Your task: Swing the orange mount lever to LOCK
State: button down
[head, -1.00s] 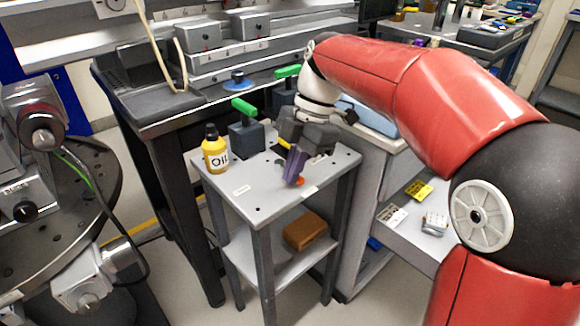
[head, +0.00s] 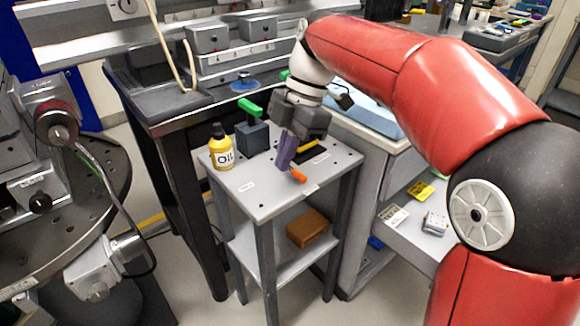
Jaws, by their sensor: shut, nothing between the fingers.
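The orange lever end (head: 298,176) shows near the front right edge of the small grey table (head: 262,205). The rest of the lever and its pivot are hidden behind my gripper or too small to make out. My gripper (head: 284,166) points down over the table, its purple fingers shut and empty. Its fingertips are just left of the orange end and slightly behind it; I cannot tell whether they touch it. Small pale labels lie at the left (head: 248,186) and front right (head: 311,188) of the tabletop; their text is not legible.
A yellow oil bottle (head: 222,153) and a dark block with a green handle (head: 252,138) stand on the table's left side. A brown block (head: 308,231) sits on the lower shelf. A grey cabinet (head: 370,170) is close on the right.

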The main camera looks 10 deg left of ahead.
jog(key=v, duration=0.6)
jog(key=shift+p, duration=0.4)
jog(key=shift+w+r, duration=0.1)
